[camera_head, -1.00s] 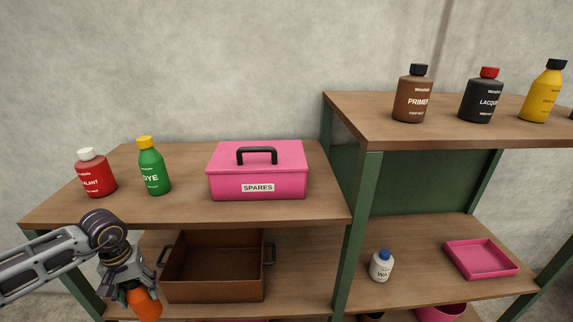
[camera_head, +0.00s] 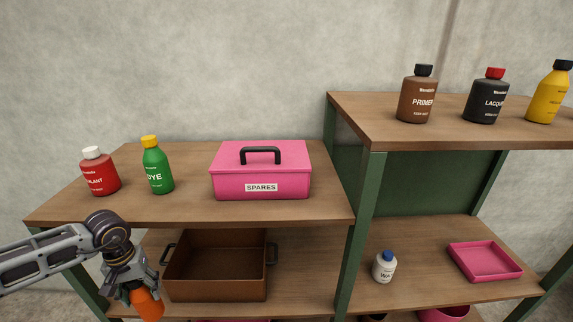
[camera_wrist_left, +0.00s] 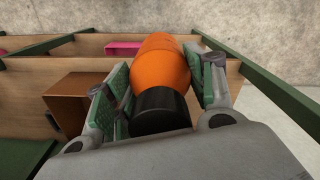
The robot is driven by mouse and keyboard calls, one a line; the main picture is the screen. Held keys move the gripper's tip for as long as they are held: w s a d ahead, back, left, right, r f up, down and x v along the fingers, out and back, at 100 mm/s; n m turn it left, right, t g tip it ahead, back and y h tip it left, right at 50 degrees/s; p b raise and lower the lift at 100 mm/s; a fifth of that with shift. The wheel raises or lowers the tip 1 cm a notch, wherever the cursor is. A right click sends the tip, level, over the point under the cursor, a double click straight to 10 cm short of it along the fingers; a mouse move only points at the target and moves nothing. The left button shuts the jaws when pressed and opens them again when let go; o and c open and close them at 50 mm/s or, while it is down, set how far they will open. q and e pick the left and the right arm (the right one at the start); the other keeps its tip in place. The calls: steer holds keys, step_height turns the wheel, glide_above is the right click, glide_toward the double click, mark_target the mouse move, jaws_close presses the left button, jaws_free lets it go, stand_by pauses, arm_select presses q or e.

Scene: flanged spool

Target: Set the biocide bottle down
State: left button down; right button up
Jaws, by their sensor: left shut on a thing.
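An orange bottle (camera_head: 148,304) is in my left gripper (camera_head: 133,292), low at the left of the head view, in front of the lower left shelf. Its label does not show, so I cannot read whether it says biocide. In the left wrist view the orange bottle (camera_wrist_left: 162,68) with its black cap lies between the two fingers of my left gripper (camera_wrist_left: 165,85), which are shut on it. The cap end is nearest the wrist. The bottle is held clear of the shelf boards as far as I can see. My right gripper is not in view.
The upper left shelf (camera_head: 300,215) bears a red bottle (camera_head: 100,175), a green bottle (camera_head: 157,172) and a pink SPARES box (camera_head: 260,175). Below, a brown crate (camera_head: 215,290) stands beside the gripper. At right are a white bottle (camera_head: 384,268) and a pink tray (camera_head: 484,262).

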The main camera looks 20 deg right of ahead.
arm_select(q)
steer(key=shift+f+b, duration=1.3)
steer(key=shift+f, duration=0.15)
steer(key=shift+f+b, duration=0.3)
steer(key=shift+d+f, duration=0.1)
